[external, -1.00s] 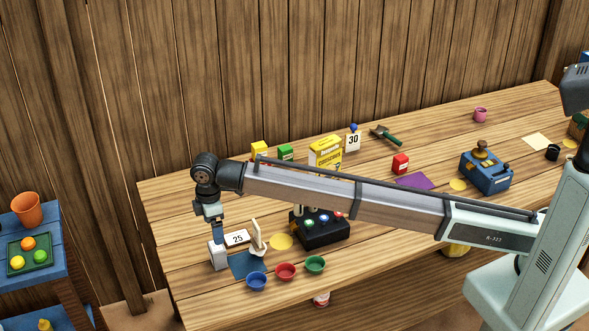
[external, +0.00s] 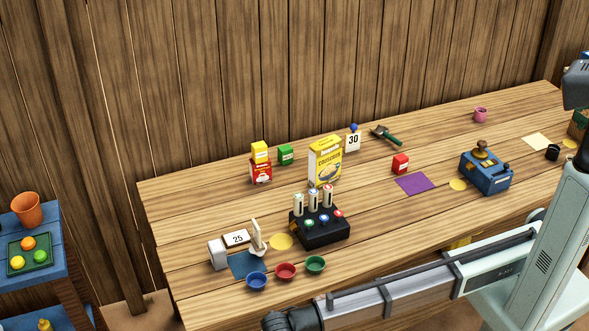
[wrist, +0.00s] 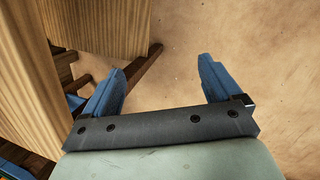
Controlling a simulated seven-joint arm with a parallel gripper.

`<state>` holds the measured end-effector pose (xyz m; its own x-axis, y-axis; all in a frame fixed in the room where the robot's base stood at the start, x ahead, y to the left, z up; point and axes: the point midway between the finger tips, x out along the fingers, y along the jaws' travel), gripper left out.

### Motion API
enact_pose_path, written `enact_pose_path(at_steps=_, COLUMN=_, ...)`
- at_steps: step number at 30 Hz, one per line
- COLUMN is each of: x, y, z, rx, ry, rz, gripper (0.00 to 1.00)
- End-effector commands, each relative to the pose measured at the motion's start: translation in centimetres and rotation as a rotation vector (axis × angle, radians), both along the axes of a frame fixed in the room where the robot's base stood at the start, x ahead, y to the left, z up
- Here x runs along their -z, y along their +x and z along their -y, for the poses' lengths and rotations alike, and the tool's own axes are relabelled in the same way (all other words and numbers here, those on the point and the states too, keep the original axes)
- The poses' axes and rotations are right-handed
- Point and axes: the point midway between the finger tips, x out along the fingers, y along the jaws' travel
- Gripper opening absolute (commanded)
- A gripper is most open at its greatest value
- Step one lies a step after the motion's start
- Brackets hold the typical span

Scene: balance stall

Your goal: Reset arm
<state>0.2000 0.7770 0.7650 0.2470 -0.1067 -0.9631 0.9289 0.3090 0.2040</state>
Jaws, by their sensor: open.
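My gripper (wrist: 160,78) shows in the wrist view with its two blue fingers spread wide and nothing between them. It points down at the bare tan floor beside the wooden table. In the external view my arm is stretched low along the front of the table, and the gripper itself is out of the picture below the bottom edge. The wooden table (external: 375,240) stands clear of the arm on its top.
On the table are a black button box (external: 322,234), blue (external: 256,282), red (external: 285,271) and green (external: 315,264) bowls, a yellow couscous box (external: 325,160) and a blue device (external: 486,176). A blue side table (external: 60,270) stands at left. Open floor lies below my gripper.

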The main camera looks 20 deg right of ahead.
Motion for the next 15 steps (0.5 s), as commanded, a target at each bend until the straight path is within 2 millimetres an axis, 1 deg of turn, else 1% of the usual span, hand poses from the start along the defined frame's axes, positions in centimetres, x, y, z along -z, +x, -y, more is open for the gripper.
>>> enact_pose_path(at_steps=1, x=2.0, y=-1.8, z=2.4, rx=-0.038, ry=-0.019, rz=0.023, gripper=0.92)
enact_pose_path(at_steps=3, x=4.2, y=-3.3, z=4.6, rx=-0.087, ry=-0.041, rz=0.055, gripper=0.92)
enact_pose_path(at_steps=6, x=7.1, y=-4.9, z=7.6, rx=-0.144, ry=-0.069, rz=0.095, gripper=0.92)
enact_pose_path(at_steps=9, x=9.4, y=-5.4, z=10.3, rx=-0.181, ry=-0.091, rz=0.127, gripper=0.92)
enact_pose_path(at_steps=11, x=10.6, y=-5.4, z=11.7, rx=-0.193, ry=-0.102, rz=0.142, gripper=0.92)
enact_pose_path(at_steps=14, x=12.4, y=-4.8, z=14.1, rx=-0.194, ry=-0.117, rz=0.16, gripper=0.92)
enact_pose_path(at_steps=15, x=13.1, y=-4.3, z=15.1, rx=-0.188, ry=-0.123, rz=0.165, gripper=0.92)
